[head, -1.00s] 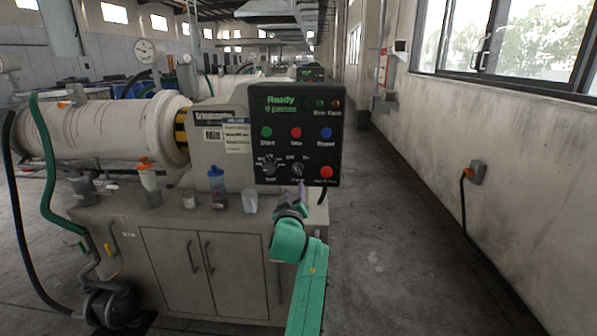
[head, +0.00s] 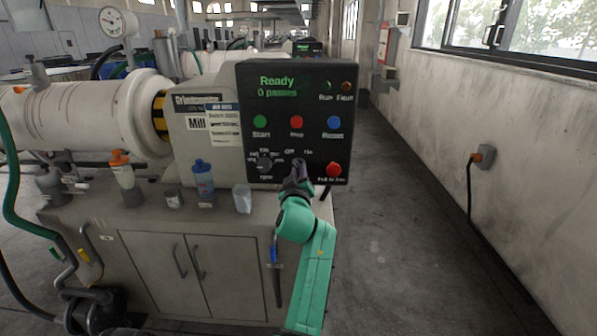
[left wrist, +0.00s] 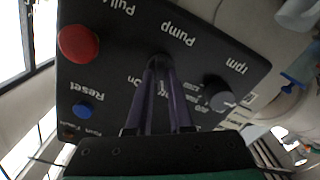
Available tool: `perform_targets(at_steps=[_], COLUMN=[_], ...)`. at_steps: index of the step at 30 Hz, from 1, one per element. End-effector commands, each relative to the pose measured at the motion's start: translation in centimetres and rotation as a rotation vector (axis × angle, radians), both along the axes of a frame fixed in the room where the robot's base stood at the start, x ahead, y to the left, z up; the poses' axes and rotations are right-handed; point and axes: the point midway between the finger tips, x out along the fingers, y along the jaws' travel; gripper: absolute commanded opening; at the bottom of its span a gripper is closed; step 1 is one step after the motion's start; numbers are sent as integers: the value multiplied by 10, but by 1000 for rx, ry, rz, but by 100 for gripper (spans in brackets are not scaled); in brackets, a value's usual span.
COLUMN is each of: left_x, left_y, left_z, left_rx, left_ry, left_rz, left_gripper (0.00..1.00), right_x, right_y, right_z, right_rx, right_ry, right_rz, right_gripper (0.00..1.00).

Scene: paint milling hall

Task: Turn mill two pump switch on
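The black control panel (head: 290,90) of the near mill faces me, its display reading "Ready" and "0 passes". The pump switch (left wrist: 160,58) is at its lower middle, between the speed knob (head: 264,163) and the red push button (head: 333,170). In the left wrist view the panel is upside down, with "Pump" and "On" legible by the switch. My left gripper (head: 299,170) is at the switch; its purple fingers (left wrist: 160,68) close together at the tips around the small dark knob and hide most of it. The knob's exact angle is hard to tell. My right gripper is not in view.
Green, red and blue buttons sit above the switch. The speed knob (left wrist: 219,96) is close beside my fingers. Bottles and cups, including a blue-capped bottle (head: 203,180), stand on the bench (head: 150,213). The aisle on the right is clear up to the wall.

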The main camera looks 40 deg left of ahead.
Motion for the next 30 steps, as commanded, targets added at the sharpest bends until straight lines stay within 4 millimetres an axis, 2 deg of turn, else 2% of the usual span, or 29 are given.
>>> perform_targets(at_steps=[17, 30], left_x=[0, 0], left_y=[0, 1], left_z=[1, 2], left_rx=[59, 335], left_ry=[42, 250], left_rz=[0, 2], left_gripper=[0, 0], right_x=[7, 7], right_y=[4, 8], right_z=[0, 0], right_rx=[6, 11], right_ry=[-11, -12], right_rz=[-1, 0], right_gripper=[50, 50])
